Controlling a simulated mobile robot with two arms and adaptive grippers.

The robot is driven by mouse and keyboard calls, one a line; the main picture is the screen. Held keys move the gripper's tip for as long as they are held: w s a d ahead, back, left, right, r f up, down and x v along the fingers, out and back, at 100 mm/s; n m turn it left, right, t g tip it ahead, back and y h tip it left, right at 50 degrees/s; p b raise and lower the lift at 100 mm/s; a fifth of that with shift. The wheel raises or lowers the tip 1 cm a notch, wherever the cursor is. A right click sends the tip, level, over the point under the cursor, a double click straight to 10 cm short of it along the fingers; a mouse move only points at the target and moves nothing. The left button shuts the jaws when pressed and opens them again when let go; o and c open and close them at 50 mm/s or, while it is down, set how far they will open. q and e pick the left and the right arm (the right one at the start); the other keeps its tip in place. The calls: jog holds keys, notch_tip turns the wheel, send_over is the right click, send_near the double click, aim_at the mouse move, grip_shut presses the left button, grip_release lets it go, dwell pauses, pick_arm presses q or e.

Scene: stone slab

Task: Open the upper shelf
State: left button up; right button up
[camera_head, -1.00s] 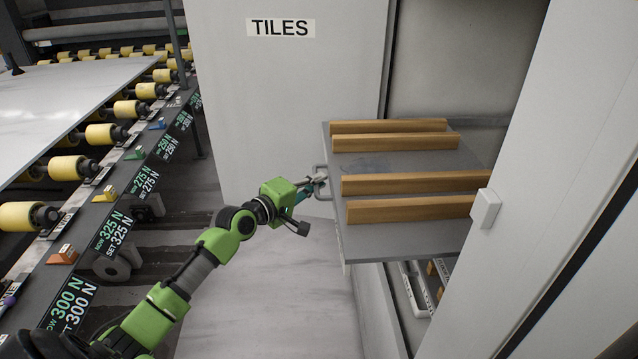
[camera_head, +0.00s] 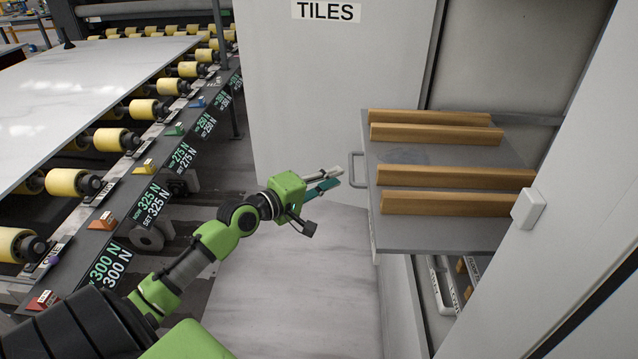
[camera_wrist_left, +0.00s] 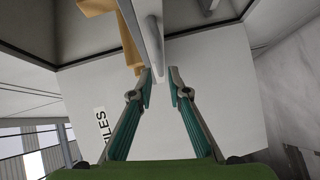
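The upper shelf (camera_head: 440,236) is a grey slab with several wooden strips (camera_head: 432,134) on top. It sticks out to the left from the white cabinet. Its metal handle (camera_head: 354,170) is on its left edge. My right gripper is not in view.
A white cabinet door marked TILES (camera_head: 300,90) stands open behind the shelf. A white panel with a square handle (camera_head: 528,209) is at right. A lower shelf (camera_head: 445,285) holds items. A roller conveyor (camera_head: 110,140) with a stone slab is at left.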

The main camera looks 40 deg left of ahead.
pick_arm(q)
jog(key=shift+v, duration=2.1)
